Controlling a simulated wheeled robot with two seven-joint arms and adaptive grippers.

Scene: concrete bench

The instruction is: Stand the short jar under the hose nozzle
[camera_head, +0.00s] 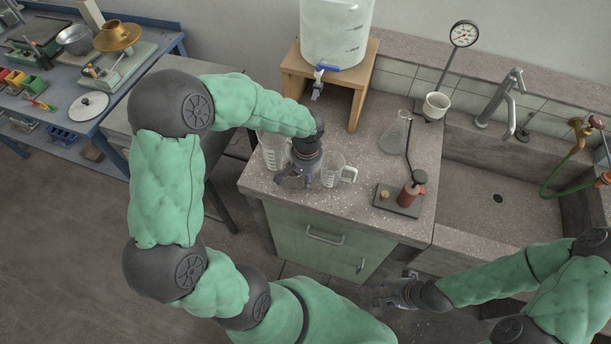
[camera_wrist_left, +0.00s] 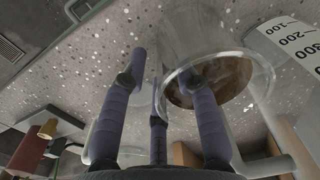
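A short clear jar with a handle (camera_head: 340,172) stands on the speckled bench top. A taller clear jug (camera_head: 272,152) stands to its left. My left gripper (camera_head: 297,180) is low over the bench, between the two vessels. In the left wrist view its purple fingers (camera_wrist_left: 165,72) are spread, with clear glass (camera_wrist_left: 222,62) around or beside them. I cannot tell which vessel that glass is, or whether the fingers touch it. A green hose (camera_head: 553,180) with brass fittings is at the right of the sink. My right gripper (camera_head: 393,293) is low in front of the cabinet, empty, fingers apart.
A white water tank (camera_head: 335,30) with a blue tap stands on a wooden stand (camera_head: 361,85) behind the jars. A conical flask (camera_head: 396,132), a burner board with a red cylinder (camera_head: 408,195) and a gauge stand (camera_head: 463,35) are to the right. The sink basin (camera_head: 490,200) is empty.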

